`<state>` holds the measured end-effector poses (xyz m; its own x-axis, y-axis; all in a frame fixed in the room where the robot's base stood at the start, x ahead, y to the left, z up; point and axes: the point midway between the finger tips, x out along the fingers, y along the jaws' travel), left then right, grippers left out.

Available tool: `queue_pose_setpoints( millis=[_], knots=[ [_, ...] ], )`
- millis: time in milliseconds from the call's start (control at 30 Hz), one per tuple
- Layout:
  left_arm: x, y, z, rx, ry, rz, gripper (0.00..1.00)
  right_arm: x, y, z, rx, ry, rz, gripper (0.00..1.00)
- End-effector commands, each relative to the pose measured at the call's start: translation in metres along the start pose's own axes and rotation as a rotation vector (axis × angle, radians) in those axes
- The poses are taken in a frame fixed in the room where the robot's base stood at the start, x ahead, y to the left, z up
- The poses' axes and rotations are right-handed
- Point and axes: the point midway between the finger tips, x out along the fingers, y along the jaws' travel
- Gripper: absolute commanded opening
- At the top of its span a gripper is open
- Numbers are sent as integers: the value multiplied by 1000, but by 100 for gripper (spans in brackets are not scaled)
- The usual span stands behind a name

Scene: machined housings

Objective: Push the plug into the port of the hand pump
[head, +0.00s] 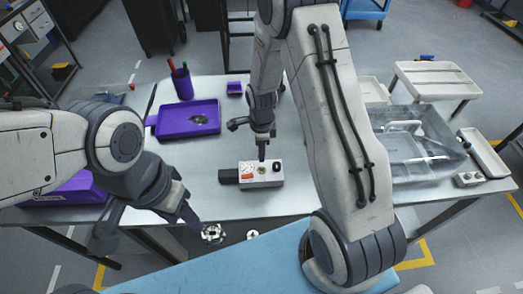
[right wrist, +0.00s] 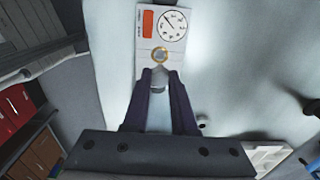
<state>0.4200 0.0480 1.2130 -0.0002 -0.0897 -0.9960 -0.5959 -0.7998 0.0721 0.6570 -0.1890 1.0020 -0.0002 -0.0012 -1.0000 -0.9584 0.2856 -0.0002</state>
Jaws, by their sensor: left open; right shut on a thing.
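The hand pump (head: 270,181) is a white block with a red label, a round dial and a dark part at its left end, standing on the grey table. My right gripper (head: 262,146) is shut on a small grey plug (right wrist: 158,83), just above the pump and close to the port. I cannot tell whether the plug touches the port. My left gripper (head: 150,236) is open and empty, low near the table's front edge, away from the pump.
A purple tray (head: 170,132) with a dark part in it and a purple pen cup (head: 183,88) stand at the back left. A small purple box (head: 234,88) is behind my right gripper. A clear bin (head: 440,168) and white trays (head: 437,82) are at the right.

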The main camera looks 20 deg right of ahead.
Motion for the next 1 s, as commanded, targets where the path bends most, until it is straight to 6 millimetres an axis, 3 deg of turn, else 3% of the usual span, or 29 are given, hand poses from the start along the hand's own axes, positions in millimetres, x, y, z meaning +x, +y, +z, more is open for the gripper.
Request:
queue_pose_setpoints(
  millis=[1000],
  knots=[
    [40, -3, 2, -5, 0, 0, 50, 53, 0, 0, 0, 0, 0, 0]
  ],
)
